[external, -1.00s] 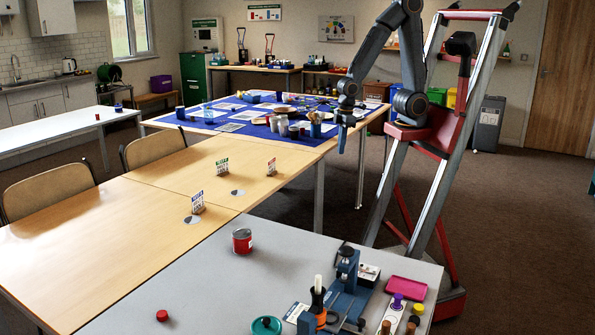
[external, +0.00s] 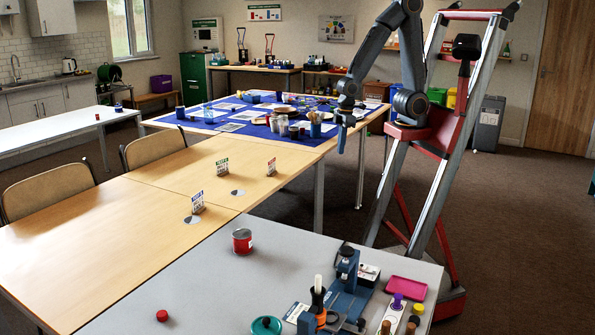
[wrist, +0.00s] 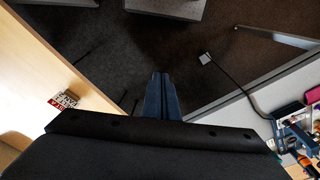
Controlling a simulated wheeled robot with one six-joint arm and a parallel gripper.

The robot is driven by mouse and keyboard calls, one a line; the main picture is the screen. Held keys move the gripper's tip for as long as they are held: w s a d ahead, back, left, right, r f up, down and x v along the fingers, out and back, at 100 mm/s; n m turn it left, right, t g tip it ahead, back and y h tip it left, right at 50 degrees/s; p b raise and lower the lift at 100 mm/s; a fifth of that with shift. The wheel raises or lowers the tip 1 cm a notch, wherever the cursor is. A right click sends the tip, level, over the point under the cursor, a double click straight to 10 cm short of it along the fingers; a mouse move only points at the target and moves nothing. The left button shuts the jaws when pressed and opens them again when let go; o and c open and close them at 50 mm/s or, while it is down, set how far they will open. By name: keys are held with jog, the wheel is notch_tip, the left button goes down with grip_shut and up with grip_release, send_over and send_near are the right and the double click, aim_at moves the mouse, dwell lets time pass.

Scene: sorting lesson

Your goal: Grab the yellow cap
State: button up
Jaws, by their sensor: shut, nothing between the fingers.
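A small yellowish round top (external: 418,309) shows at the right front of the grey table, beside a purple one (external: 397,300); it is too small to tell surely whether it is the yellow cap. My gripper (external: 342,148) hangs pointing down, high in the air near the blue-covered table, well away from that top. In the wrist view my gripper (wrist: 160,76) has its fingers together, with nothing between them and dark floor beyond.
The grey table (external: 210,290) holds a red tin (external: 242,241), a red cap (external: 162,315), a teal lid (external: 266,326), a blue press (external: 347,268) and a pink tray (external: 402,288). Its middle is largely clear. The wooden table (external: 110,220) adjoins it, with small signs standing on it.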

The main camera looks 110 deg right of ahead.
jog(key=o, duration=1.1)
